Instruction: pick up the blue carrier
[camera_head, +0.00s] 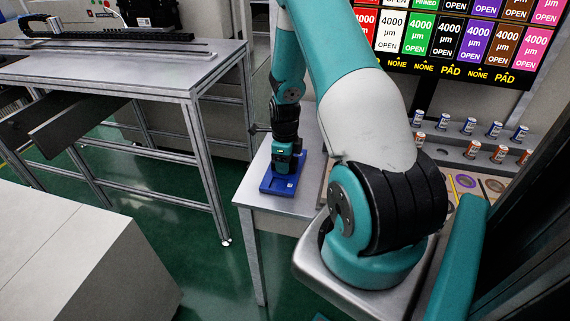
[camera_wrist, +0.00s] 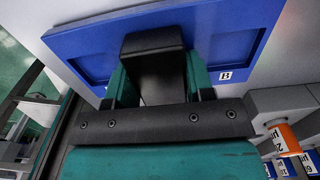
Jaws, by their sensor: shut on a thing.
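The blue carrier (camera_head: 268,184) lies on the near left end of the light grey table, below my gripper (camera_head: 287,165). In the wrist view the blue carrier (camera_wrist: 75,48) fills the top, a flat tray with raised edges and a small white "B" label. My gripper (camera_wrist: 155,65) is shut on a black block-like part at the middle of the carrier. The teal fingers stand on both sides of this part. The carrier appears to rest on the table; any small gap under it cannot be told.
Several small blue-topped and orange cans (camera_head: 470,126) stand on a rack at the right, near round coloured pads (camera_head: 466,181). An orange can (camera_wrist: 282,138) shows close by in the wrist view. A metal workbench (camera_head: 150,75) stands left across a green floor gap.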

